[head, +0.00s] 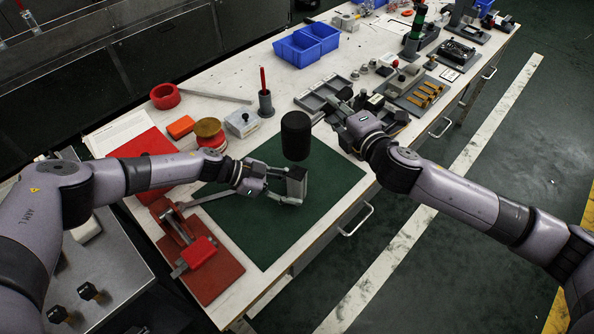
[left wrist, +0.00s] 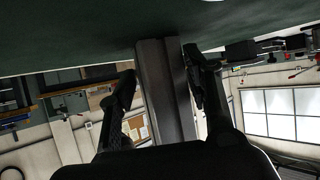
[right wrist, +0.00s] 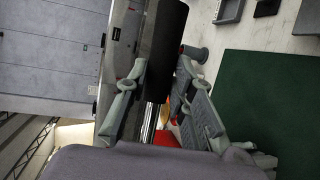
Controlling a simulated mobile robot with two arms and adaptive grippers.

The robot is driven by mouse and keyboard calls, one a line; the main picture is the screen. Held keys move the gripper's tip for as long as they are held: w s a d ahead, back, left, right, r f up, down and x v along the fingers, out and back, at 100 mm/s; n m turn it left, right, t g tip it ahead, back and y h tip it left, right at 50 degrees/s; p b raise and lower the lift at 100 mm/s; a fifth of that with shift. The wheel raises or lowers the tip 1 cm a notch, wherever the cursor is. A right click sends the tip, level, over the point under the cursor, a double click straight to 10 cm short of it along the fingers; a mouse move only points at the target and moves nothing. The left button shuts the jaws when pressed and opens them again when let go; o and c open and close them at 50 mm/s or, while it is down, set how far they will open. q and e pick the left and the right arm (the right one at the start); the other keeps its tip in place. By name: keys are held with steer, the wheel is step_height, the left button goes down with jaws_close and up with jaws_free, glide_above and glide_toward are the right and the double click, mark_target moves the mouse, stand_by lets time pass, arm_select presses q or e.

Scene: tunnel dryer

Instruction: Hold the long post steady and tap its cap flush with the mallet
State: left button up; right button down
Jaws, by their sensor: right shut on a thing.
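The grey post (head: 298,187) stands on the green mat in the head view. In the left wrist view the post (left wrist: 163,95) runs between the fingers of my left gripper (left wrist: 160,75). Those fingers sit on both sides of it, with a slim gap at the left finger. My right gripper (right wrist: 155,90) is shut on the mallet, whose head (right wrist: 165,45) shows beyond the fingers. The cap cannot be made out clearly.
The green mat (head: 262,228) is mostly clear. A red fixture (head: 197,252) stands at its left. The bench's front edge is close.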

arm_select(q)
steer(key=o, duration=0.4)
steer(key=v, duration=1.2)
